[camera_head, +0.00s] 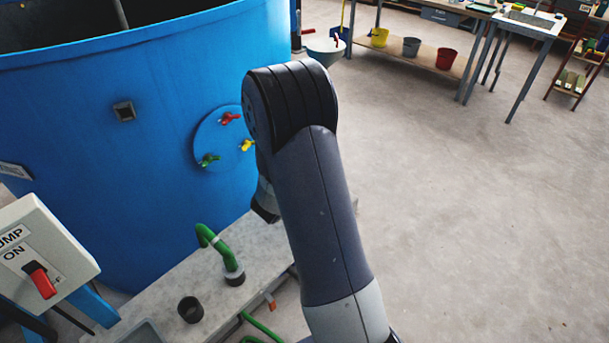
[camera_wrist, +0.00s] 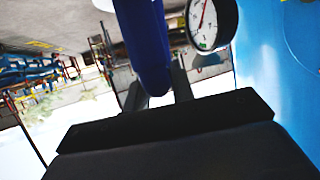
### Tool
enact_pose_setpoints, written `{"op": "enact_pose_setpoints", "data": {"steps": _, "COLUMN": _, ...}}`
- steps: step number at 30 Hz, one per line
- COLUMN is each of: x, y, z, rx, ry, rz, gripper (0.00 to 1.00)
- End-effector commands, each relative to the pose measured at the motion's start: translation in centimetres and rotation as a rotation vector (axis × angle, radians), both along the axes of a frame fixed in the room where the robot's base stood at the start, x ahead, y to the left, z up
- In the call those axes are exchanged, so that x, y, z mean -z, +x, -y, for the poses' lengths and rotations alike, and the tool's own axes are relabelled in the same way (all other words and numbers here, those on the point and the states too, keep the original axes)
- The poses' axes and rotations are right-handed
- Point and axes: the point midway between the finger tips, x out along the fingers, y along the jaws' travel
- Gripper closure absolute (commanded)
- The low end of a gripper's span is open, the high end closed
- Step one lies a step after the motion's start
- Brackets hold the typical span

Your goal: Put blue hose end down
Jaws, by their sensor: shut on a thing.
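The blue hose end (camera_wrist: 145,40) shows in the wrist view as a thick, dark blue tube with a rounded near end. My gripper (camera_wrist: 158,88) is shut on it, with one dark finger on each side. In the head view my arm hides the fingers and the blue hose. A grey bench top (camera_head: 165,285) stands in front of the blue tank (camera_head: 110,130). On it are a green hose (camera_head: 215,243) standing in a dark holder (camera_head: 234,275) and an empty dark round holder (camera_head: 190,309).
A pressure gauge (camera_wrist: 209,22) is close to the hose in the wrist view. The tank carries red, yellow and green valves (camera_head: 219,139). A pump switch box (camera_head: 40,252) stands at the left. Open floor (camera_head: 480,220) lies to the right.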

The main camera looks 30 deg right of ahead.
Motion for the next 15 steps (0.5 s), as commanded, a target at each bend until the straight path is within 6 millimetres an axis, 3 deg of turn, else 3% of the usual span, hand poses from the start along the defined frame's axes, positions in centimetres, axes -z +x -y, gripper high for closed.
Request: {"op": "enact_pose_setpoints", "data": {"steps": 15, "x": 1.20, "y": 0.04, "z": 0.00, "rx": -0.001, "ry": -0.001, "rz": 0.003, "gripper": 1.00}}
